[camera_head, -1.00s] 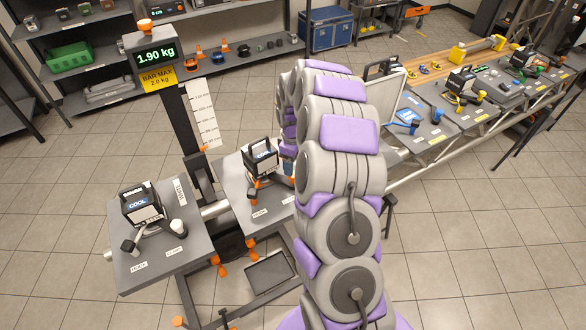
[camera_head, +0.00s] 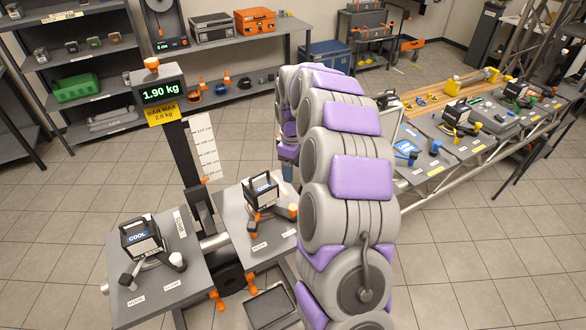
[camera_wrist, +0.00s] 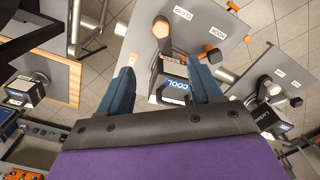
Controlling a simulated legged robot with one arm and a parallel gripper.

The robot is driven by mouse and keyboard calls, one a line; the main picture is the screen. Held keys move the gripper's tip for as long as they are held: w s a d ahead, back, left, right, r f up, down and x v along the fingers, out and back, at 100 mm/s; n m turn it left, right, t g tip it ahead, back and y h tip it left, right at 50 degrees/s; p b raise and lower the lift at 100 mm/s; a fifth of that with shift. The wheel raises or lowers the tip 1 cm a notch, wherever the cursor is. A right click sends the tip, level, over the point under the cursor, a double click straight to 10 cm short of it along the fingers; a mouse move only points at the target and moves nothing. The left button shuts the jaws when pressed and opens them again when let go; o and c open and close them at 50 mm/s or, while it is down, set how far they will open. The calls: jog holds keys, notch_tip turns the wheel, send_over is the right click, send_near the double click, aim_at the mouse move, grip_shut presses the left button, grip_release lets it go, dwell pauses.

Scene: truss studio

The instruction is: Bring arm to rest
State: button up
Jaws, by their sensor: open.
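My gripper (camera_wrist: 163,84) shows in the wrist view with its two blue fingers spread wide and nothing held between them. Past the fingertips is a black lamp marked COOL (camera_wrist: 175,90) on a grey panel (camera_wrist: 228,22) with orange knobs. In the head view my grey and purple arm is folded up at the centre and hides most of the gripper. The lamp (camera_head: 262,187) stands on the right grey panel (camera_head: 243,232) of the scale, just left of the arm.
A second COOL lamp (camera_head: 141,238) stands on the left panel (camera_head: 190,283). The scale display (camera_head: 160,92) reads 1.90 kg. A truss bench (camera_head: 440,165) with lamps and tools runs along the right. Shelves (camera_head: 95,85) line the back wall. Tiled floor is open at the lower right.

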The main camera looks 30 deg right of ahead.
jog(key=s+a+r+m+b, duration=0.1)
jog(key=s+a+r, duration=0.2)
jog(key=s+a, duration=0.45)
jog(key=s+a+r+m+b, duration=0.1)
jog(key=s+a+r, duration=0.2)
jog(key=s+a, duration=0.5)
jog(key=s+a+f+m+g+b, duration=0.1)
jog(key=s+m, duration=0.1)
jog(key=s, duration=1)
jog(key=s+a+f+m+b, duration=0.1)
jog(key=s+a+f+m, duration=0.1)
jog(key=s, duration=0.9)
jog(key=shift+s+a+m+g, duration=0.2)
jog(key=shift+s+m+g, duration=0.2)
jog(key=shift+m, duration=0.1)
